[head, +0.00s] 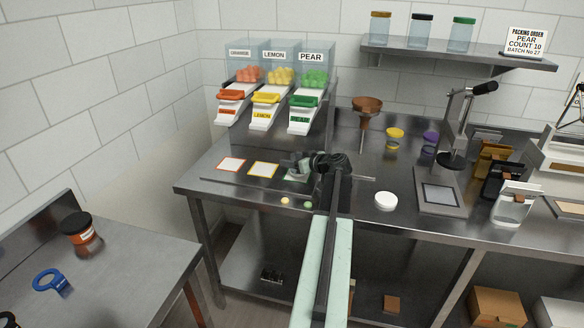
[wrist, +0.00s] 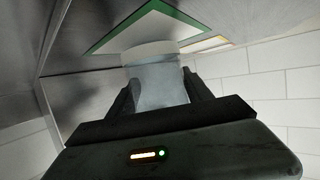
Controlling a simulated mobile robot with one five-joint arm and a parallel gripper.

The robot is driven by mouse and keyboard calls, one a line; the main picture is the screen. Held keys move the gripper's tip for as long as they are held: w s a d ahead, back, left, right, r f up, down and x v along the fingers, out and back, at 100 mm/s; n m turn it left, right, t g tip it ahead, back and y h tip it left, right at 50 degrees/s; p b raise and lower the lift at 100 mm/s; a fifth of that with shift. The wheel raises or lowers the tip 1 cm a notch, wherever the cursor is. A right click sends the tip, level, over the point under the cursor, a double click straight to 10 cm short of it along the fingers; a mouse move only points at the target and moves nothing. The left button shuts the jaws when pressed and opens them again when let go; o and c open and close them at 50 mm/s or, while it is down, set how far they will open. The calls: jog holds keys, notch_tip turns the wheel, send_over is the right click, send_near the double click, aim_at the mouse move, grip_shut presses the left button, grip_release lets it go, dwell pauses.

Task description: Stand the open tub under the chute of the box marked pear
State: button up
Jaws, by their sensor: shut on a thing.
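The box marked pear (head: 313,76) hangs at the right of three boxes and holds green gummies. Its white chute (head: 300,118) has a green lever and slopes down toward the counter. In the wrist view, my gripper (wrist: 160,95) is shut on the clear open tub (wrist: 158,75). The tub overlaps a white mat with a green border (wrist: 118,38); I cannot tell whether it touches it.
The orange box (head: 241,70) and lemon box (head: 276,70) are to the left, above a red-bordered mat (head: 231,165) and a yellow-bordered mat (head: 263,169). Two loose gummies (head: 285,201) lie near the front edge. A white lid (head: 386,201) and a funnel stand (head: 366,106) are to the right.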

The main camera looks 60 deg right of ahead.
jog(key=shift+f, duration=0.3)
jog(key=o, duration=1.4)
jog(key=shift+c, duration=0.2)
jog(key=shift+r+p, duration=0.35)
jog(key=shift+p, duration=0.1)
jog(key=p+v, duration=0.3)
jog(key=v, duration=0.8)
jog(key=shift+p, duration=0.3)
jog(key=shift+s+a, duration=0.1)
jog(key=shift+s, duration=0.4)
